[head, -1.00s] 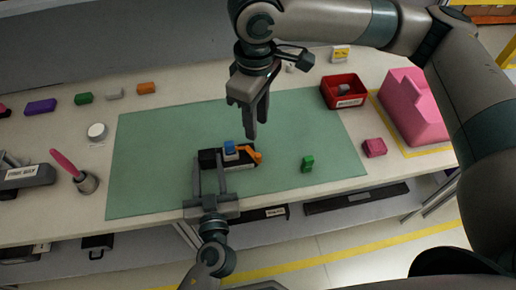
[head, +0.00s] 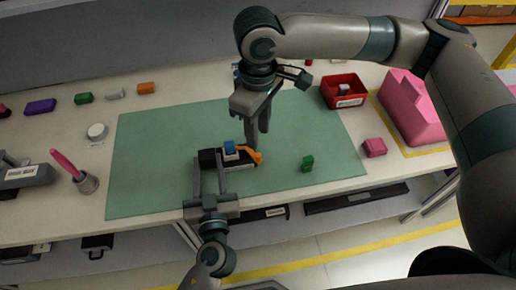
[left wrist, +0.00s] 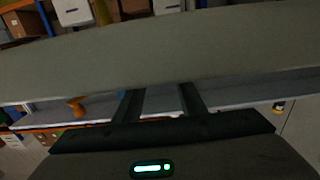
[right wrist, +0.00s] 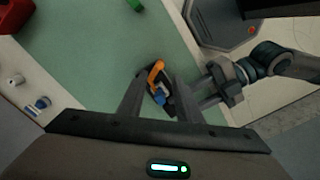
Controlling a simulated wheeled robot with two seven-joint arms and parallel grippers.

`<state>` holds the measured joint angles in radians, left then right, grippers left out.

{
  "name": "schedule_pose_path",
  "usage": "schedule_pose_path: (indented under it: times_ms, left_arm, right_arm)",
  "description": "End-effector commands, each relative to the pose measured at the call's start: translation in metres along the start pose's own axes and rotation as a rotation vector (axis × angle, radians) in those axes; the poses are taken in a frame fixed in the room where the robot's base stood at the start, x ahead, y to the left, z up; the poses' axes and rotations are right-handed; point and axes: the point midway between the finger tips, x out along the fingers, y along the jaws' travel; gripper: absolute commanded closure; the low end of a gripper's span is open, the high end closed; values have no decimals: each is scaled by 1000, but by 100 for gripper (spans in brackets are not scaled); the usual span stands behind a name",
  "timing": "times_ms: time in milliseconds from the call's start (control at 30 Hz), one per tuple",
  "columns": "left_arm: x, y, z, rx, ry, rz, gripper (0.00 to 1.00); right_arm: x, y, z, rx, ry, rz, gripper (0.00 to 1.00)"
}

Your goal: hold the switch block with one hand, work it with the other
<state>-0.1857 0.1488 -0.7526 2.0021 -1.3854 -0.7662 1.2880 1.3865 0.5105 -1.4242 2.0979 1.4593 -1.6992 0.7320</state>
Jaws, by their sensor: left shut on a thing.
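The switch block (head: 240,166) is a dark block on the green mat, with a blue part (head: 229,148) on top and an orange lever (head: 254,157) at its right end. My left gripper (head: 209,170) comes from the front edge and is shut on the block's left part. My right gripper (head: 257,143) points down just behind the block, close to the orange lever. In the right wrist view its fingers are apart, with the lever (right wrist: 156,72) and blue part (right wrist: 160,98) showing between them. Contact with the lever cannot be told. The left wrist view is dark and does not clearly show the block.
The green mat (head: 150,165) is mostly clear. A small green piece (head: 307,163) stands right of the block, and a pink block (head: 374,148) lies beyond the mat. A red bin (head: 343,92) stands behind right.

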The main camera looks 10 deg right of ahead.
Motion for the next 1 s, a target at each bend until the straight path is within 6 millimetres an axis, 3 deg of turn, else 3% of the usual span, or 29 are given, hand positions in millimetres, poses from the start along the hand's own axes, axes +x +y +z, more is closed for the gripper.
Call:
schedule_pose_path:
  times_ms: [200,433,900,933,1000]
  left_arm:
    - [0,0,0,0,-1,0,99]
    - [0,0,0,0,-1,1,99]
    - [0,0,0,0,-1,1,99]
    - [0,0,0,0,-1,1,99]
    - [0,0,0,0,-1,1,99]
  right_arm:
    - [38,0,1,0,-3,-2,68]
    - [68,0,0,0,-2,-1,68]
    - [80,0,0,-1,0,0,68]
    - [80,0,0,-1,0,0,71]
    - [80,0,0,-1,0,0,87]
